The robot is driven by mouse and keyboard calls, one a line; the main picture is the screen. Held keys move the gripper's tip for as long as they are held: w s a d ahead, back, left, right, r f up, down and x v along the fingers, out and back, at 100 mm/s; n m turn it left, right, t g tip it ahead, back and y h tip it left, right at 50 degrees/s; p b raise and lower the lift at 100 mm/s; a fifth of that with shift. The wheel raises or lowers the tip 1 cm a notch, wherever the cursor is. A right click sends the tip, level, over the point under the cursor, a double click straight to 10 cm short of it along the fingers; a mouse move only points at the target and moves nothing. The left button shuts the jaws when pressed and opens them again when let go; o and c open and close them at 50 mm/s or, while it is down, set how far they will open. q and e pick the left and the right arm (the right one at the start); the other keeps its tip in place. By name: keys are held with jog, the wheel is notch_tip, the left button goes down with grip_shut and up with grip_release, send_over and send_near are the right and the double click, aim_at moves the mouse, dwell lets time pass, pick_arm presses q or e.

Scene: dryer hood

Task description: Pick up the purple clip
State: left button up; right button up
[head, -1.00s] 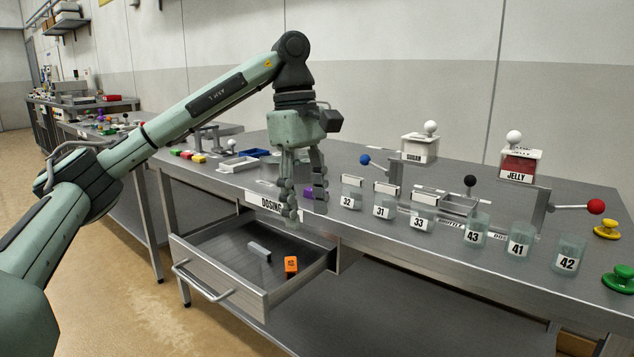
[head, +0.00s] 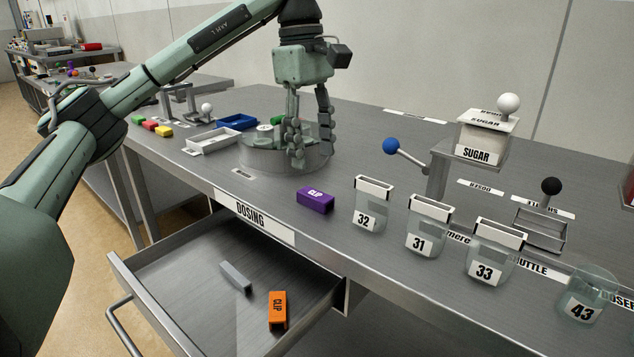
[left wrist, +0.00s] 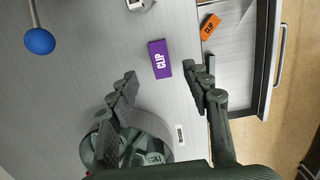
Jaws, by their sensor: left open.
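The purple clip (head: 315,200) lies on the steel table near its front edge, just left of jar 32, above the open drawer. In the left wrist view the purple clip (left wrist: 160,59) lies beyond the fingertips, roughly between their lines. My right gripper is not in view.
An open drawer (head: 165,265) holds an orange clip (head: 278,310) and a grey bar (head: 235,276). Jars 32 (head: 370,208), 31 (head: 428,232) and 33 (head: 490,258) stand right of the purple clip. A round turntable (head: 262,160) stands behind. A sugar dispenser (head: 482,140) is further right.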

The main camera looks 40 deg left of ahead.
aim_at(315, 193)
pick_arm(q)
notch_tip(315, 193, down, 2)
jog(key=shift+d+f+b, duration=0.1)
jog(key=shift+f+b, duration=0.1)
jog(key=shift+b, duration=0.4)
jog(key=shift+f, duration=0.4)
notch_tip(315, 193, down, 4)
jog(key=shift+f+b, duration=0.25)
jog(key=shift+b, duration=0.2)
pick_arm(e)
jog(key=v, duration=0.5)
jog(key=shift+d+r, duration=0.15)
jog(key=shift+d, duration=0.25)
pick_arm(q)
jog(key=shift+c, duration=0.2)
jog(key=c, duration=0.8)
